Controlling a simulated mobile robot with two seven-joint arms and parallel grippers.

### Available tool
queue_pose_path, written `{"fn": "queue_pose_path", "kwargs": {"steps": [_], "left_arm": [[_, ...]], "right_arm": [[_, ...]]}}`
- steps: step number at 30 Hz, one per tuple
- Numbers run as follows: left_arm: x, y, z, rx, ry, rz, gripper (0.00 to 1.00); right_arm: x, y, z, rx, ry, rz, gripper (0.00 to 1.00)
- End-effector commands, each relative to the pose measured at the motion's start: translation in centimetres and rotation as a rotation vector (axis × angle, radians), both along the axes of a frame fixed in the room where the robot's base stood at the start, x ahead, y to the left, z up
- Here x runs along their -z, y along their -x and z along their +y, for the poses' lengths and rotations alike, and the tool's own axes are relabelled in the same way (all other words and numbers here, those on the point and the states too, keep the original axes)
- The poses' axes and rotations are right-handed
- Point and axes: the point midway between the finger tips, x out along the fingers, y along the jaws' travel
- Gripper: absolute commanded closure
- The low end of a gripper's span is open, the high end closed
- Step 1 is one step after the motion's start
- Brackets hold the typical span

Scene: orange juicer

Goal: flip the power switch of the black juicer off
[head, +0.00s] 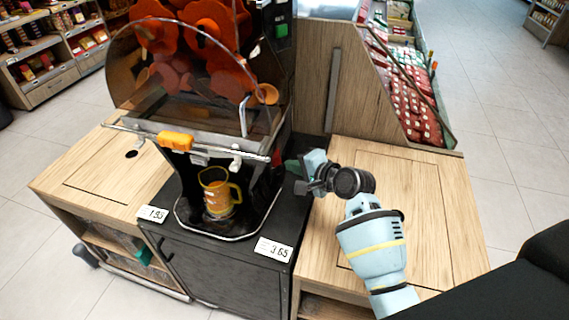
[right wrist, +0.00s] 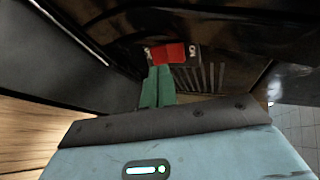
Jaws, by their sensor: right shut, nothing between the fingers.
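The black juicer (head: 275,60) stands on a dark cabinet, with orange wheels behind a clear curved cover. Its power switch, a red rocker (right wrist: 172,54), shows in the right wrist view on a dark panel between white labels, beside a slotted vent. My left gripper is not in view.
A yellow-orange jug (head: 219,192) stands under the juicer's spout. Price tags (head: 273,249) sit on the cabinet's front edge. Wooden counters flank it; the right one (head: 420,220) is bare under my arm. A wooden partition (head: 330,90) and a crate of red packs (head: 415,110) stand behind.

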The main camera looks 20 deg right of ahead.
Motion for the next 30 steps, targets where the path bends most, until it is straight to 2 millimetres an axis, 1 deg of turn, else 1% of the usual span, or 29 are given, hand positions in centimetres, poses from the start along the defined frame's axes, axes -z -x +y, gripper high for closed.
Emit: {"fn": "queue_pose_path", "kwargs": {"steps": [1,3,9,13,23,26,30], "left_arm": [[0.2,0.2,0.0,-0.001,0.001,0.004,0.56],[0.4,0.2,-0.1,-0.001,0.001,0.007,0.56],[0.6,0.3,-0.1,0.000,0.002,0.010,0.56],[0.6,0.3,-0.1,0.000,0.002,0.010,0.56],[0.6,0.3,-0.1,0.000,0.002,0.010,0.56],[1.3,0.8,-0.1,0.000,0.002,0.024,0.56],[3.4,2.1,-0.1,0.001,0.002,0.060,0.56]], "right_arm": [[0.5,-0.7,0.4,-0.001,-0.001,0.001,1.00],[0.8,-1.5,0.8,-0.001,0.001,0.002,1.00],[1.4,-2.8,1.4,0.000,0.000,0.001,1.00],[1.5,-3.2,1.5,0.001,0.001,-0.001,1.00],[1.5,-3.2,1.5,0.001,0.000,-0.002,1.00],[2.1,-3.3,1.6,-0.001,-0.010,-0.018,1.00],[3.5,-3.7,1.8,0.000,-0.048,-0.088,1.00]]}}
